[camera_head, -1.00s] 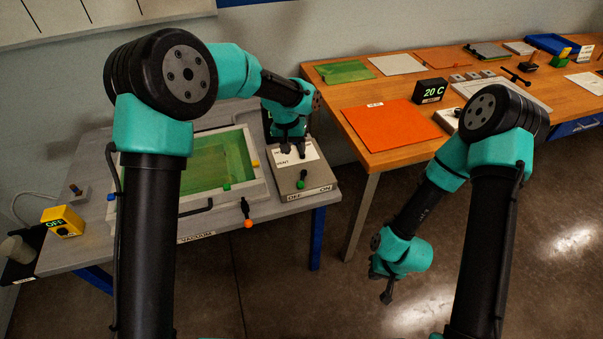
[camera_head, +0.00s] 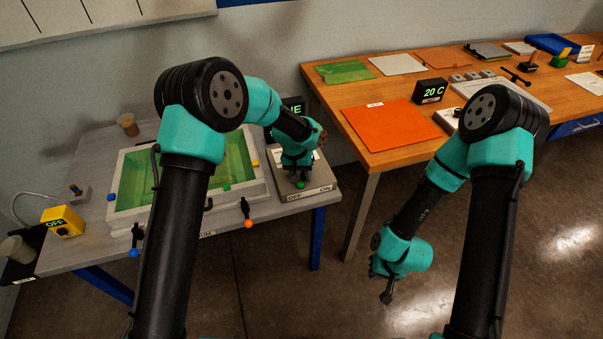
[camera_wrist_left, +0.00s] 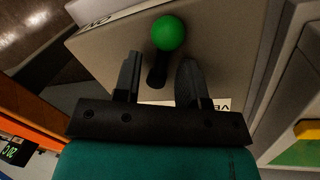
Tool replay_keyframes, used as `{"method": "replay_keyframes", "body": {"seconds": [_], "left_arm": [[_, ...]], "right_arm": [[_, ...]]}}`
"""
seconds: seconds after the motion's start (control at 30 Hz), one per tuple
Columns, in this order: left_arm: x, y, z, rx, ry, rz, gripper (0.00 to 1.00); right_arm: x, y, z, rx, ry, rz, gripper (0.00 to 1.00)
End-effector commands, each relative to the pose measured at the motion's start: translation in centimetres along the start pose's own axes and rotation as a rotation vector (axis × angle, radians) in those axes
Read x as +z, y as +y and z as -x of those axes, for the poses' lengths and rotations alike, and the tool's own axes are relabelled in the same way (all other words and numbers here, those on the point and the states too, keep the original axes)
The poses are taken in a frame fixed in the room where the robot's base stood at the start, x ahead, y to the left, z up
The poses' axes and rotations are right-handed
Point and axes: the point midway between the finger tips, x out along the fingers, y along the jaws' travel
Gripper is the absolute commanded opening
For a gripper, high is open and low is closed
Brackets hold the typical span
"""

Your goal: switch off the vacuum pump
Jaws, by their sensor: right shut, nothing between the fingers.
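A grey box (camera_head: 322,178) with OFF and ON on its front edge stands at the right end of the left table. It carries a black lever with a green knob (camera_head: 300,185). The knob also shows in the left wrist view (camera_wrist_left: 169,33). My left gripper (camera_head: 299,180) is over the box, open, with its fingers either side of the black stem. In the left wrist view gaps show between the fingers (camera_wrist_left: 158,78) and the stem. My arm hides part of the box. My right gripper (camera_head: 387,295) is shut and empty, hanging over the floor.
A framed green bath (camera_head: 262,190) lies left of the box, with blue-knobbed (camera_head: 134,253) and orange-knobbed (camera_head: 248,223) levers at its front. A yellow OFF box (camera_head: 62,221) is at far left. A dark display (camera_head: 293,104), mostly hidden, stands behind the grey box.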

Motion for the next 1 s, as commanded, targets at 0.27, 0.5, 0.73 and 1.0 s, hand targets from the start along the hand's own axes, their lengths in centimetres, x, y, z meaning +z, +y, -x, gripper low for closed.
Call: {"method": "replay_keyframes", "body": {"seconds": [0.27,0.5,0.73,1.0], "left_arm": [[0.0,0.0,0.03,0.0,0.0,0.0,0.21],[0.0,0.0,0.04,0.0,0.0,0.0,0.0],[-0.02,-0.03,0.05,0.0,-0.003,-0.012,0.0],[-0.05,-0.21,0.07,-0.001,-0.02,-0.095,0.0]], "right_arm": [[0.0,0.0,0.0,0.0,0.0,0.0,0.0],[0.0,0.0,0.0,0.0,0.0,0.0,0.0],[0.0,0.0,0.0,0.0,0.0,0.0,0.0],[0.0,0.0,0.0,0.0,0.0,0.0,0.0]]}}
